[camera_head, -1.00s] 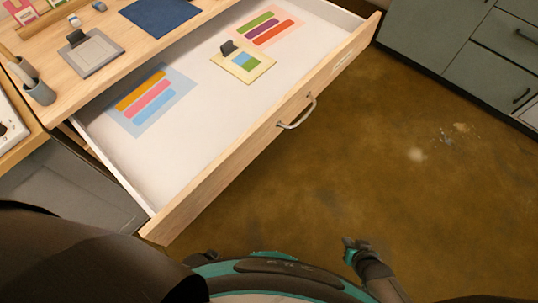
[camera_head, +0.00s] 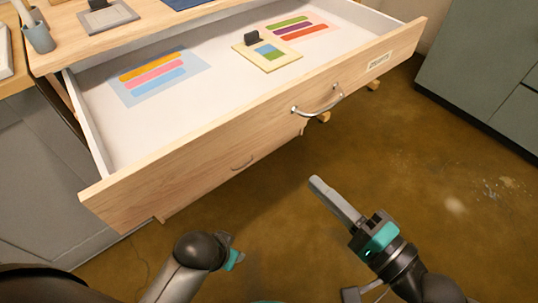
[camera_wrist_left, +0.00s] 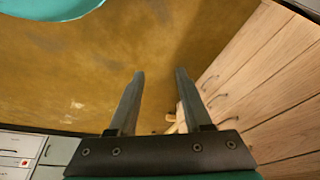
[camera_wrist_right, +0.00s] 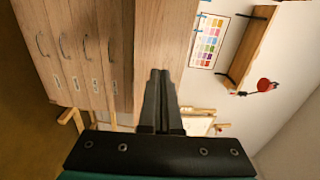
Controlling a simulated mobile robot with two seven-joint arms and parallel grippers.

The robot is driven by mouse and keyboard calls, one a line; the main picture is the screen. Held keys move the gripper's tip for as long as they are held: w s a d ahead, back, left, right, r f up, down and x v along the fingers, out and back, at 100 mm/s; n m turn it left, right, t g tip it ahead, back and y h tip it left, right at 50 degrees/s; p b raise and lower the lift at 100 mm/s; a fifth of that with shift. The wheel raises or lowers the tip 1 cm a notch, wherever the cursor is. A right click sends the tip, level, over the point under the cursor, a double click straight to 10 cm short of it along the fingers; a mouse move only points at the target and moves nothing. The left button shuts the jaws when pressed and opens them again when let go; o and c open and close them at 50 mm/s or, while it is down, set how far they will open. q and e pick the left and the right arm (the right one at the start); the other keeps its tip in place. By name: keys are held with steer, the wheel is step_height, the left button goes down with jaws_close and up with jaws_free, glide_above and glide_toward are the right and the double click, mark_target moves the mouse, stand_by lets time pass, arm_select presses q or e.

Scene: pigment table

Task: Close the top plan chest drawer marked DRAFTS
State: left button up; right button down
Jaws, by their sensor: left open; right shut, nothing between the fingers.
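The top drawer (camera_head: 190,155) of the wooden plan chest is pulled far out, with a metal handle (camera_head: 318,107) and a small label (camera_head: 379,61) on its front. The label is too small to read surely. My right gripper (camera_head: 316,184) is shut and empty, below and in front of the drawer front, apart from it. In the right wrist view its fingers (camera_wrist_right: 160,75) are together, pointing toward the chest's wooden fronts. My left gripper shows in the left wrist view (camera_wrist_left: 158,75), open and empty over the floor; in the head view its hand (camera_head: 232,255) is low and partly seen.
Inside the drawer lie a blue striped sheet (camera_head: 155,77), a pink striped sheet (camera_head: 298,27) and a clipped board (camera_head: 267,52). A cup (camera_head: 39,36) stands on the chest top. Grey cabinets (camera_head: 480,70) stand at right. The brown floor before the drawer is clear.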

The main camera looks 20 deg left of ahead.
glide_toward(256, 130)
steer(key=x, duration=0.5)
steer(key=shift+w+a+f, duration=0.1)
steer(key=shift+w+a, duration=0.1)
steer(key=shift+w, duration=0.05)
steer(key=shift+w+a, duration=0.3)
steer(key=shift+a, duration=0.05)
arm_select(q)
steer(key=shift+f, duration=0.1)
arm_select(e)
steer(key=shift+a, duration=0.15)
arm_select(q)
steer(key=shift+s, duration=0.2)
steer(key=shift+f, duration=0.1)
